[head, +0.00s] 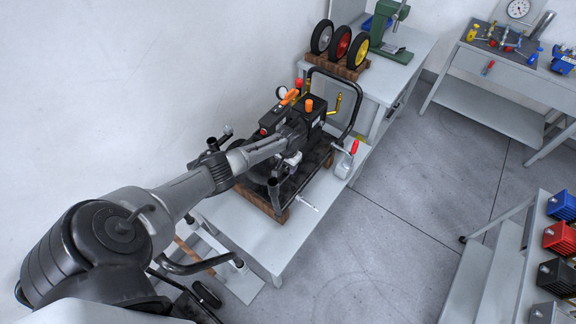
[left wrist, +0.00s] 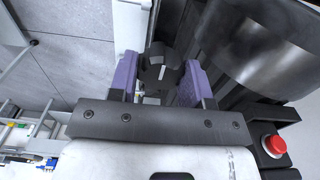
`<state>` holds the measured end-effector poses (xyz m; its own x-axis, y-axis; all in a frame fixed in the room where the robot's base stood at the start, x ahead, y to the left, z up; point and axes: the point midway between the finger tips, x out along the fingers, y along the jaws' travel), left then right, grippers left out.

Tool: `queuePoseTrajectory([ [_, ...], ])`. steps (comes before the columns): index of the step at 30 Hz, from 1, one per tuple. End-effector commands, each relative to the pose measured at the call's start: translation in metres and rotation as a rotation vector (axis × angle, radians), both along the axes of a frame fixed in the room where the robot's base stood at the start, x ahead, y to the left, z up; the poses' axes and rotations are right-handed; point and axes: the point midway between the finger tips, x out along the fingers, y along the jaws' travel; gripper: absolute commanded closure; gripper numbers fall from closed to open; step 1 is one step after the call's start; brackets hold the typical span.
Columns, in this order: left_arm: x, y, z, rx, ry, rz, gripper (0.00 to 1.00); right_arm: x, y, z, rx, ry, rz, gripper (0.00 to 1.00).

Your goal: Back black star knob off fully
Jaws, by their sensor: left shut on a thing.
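The black star knob (left wrist: 160,72) shows in the left wrist view, between the two purple fingers of my left gripper (left wrist: 157,82). The gripper is shut on it, with one finger on each side. The knob's far side and its thread are hidden. In the head view my left arm reaches in from the left over a black pressure washer (head: 312,112) on the bench, and the knob cannot be made out there. My right gripper is not in view.
The washer has a black tube handle (head: 356,112) and stands on the light grey bench (head: 240,232). A grey bottle with a red top (head: 347,160) stands at its right. Three wheels (head: 341,44) stand behind. A red button (left wrist: 275,146) is close by my left gripper.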

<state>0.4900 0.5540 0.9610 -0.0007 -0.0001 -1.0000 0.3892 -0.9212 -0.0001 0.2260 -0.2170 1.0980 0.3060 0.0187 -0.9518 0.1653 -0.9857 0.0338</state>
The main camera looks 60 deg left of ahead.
Motion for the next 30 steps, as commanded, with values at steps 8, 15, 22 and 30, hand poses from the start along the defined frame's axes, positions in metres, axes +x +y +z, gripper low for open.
queuePoseTrajectory([
  [8,0.001,0.000,0.001,-0.001,-0.001,0.001,0.34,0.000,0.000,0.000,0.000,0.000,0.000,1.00],
  [15,0.000,0.000,0.000,-0.001,-0.001,0.000,0.30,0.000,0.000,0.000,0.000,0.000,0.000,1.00],
  [22,0.001,0.000,0.015,0.000,-0.003,-0.002,0.30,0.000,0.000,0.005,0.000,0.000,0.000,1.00],
  [30,0.000,0.001,0.065,0.002,-0.002,-0.003,0.30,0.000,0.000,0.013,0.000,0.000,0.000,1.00],
])
